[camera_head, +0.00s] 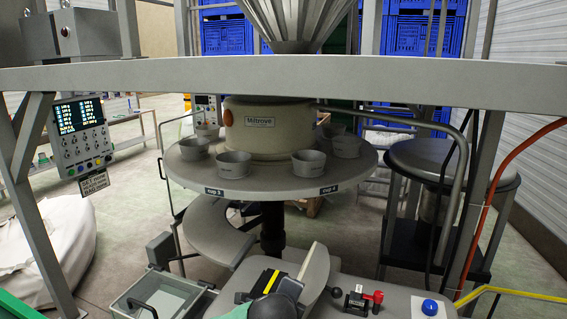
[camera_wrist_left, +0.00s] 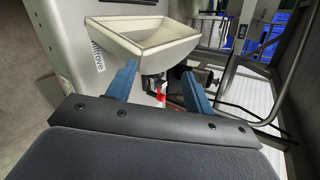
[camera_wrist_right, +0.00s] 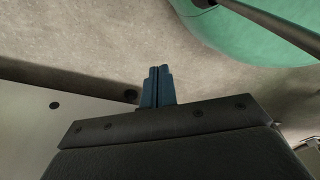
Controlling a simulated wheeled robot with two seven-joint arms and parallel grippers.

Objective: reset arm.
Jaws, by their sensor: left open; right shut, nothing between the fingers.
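My left gripper (camera_wrist_left: 158,70) shows in the left wrist view with its two blue fingers spread apart and nothing between them. Beyond the fingers are a beige tray-shaped chute (camera_wrist_left: 165,42) and a small red-handled part (camera_wrist_left: 160,96). My right gripper (camera_wrist_right: 159,70) shows in the right wrist view with its blue fingers together and empty. It is over a plain grey floor (camera_wrist_right: 90,45), near a round green object (camera_wrist_right: 255,35). I cannot clearly make out either gripper in the head view.
In the head view a round carousel (camera_head: 270,183) carries several grey cups. A grey beam (camera_head: 290,78) crosses in front. A control panel (camera_head: 82,137) hangs at left. A red-handled clamp (camera_head: 362,300) and a blue button (camera_head: 430,307) are low at right. A stool-like stand (camera_head: 450,165) stands right.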

